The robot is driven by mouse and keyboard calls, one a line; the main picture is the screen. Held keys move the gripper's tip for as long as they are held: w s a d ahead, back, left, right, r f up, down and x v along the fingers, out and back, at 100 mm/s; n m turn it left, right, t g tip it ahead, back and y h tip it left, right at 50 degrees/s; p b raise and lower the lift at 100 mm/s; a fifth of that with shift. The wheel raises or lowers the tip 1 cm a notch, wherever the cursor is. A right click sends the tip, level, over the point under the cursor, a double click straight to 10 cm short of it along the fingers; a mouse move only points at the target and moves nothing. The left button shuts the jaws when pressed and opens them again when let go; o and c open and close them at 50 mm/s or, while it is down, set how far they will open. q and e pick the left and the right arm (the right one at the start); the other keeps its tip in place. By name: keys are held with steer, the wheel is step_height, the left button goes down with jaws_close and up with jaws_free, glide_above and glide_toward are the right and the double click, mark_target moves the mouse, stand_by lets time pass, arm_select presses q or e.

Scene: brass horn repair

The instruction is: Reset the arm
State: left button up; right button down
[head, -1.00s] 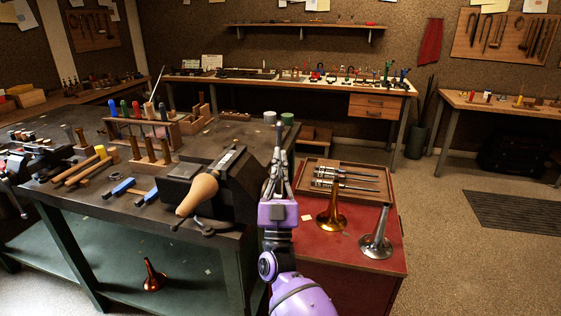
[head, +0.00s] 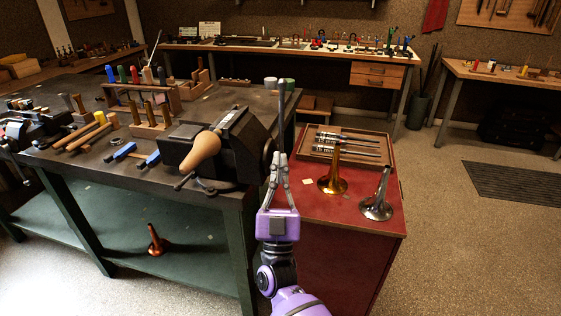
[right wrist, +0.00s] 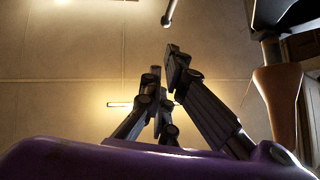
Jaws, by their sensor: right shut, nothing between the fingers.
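My right gripper (head: 279,156) points upward in the head view, between the dark workbench and the red cabinet. Its fingers are drawn together at the tips with nothing between them. The right wrist view shows the same fingers (right wrist: 164,62) from below against the ceiling. A thin grey rod (head: 281,105) shows just above the fingertips in the head view; I cannot tell whether they touch. My left gripper is out of view.
The workbench (head: 75,165) bears a vise (head: 240,140) with a tan wooden form (head: 201,152), close left of my gripper. The red cabinet (head: 350,212) holds a brass bell (head: 332,183), a silver bell (head: 377,205) and a wooden tray (head: 312,150). Open floor lies to the right.

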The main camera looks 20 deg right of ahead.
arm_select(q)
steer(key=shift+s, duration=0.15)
